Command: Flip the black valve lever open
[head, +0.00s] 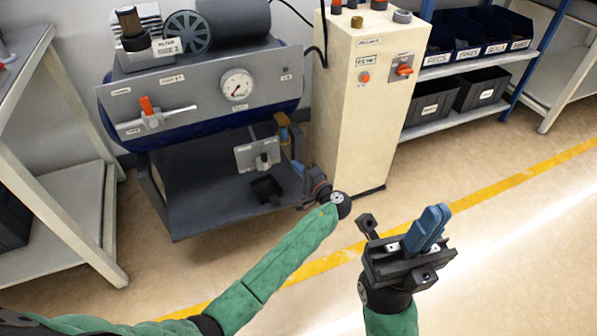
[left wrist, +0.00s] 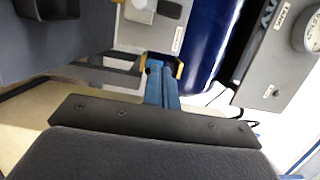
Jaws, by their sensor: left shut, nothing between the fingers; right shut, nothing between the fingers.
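A grey plate (head: 257,155) on the compressor's front carries a small dark lever or knob (head: 263,161). I cannot tell for sure whether this is the black valve lever. A brass-coloured fitting (head: 282,120) sits just right of and above the plate. My left gripper (head: 297,168) is shut and empty, right of the plate and below the fitting. In the left wrist view its blue fingers (left wrist: 162,88) lie together, with a yellow-brown piece (left wrist: 179,68) by their tips; contact cannot be told. My right gripper (head: 430,226) is shut and empty, over the floor at the right.
A cream cabinet (head: 370,110) stands close to the right of my left gripper. A shelf with dark bins (head: 433,101) is behind. The floor in front is clear.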

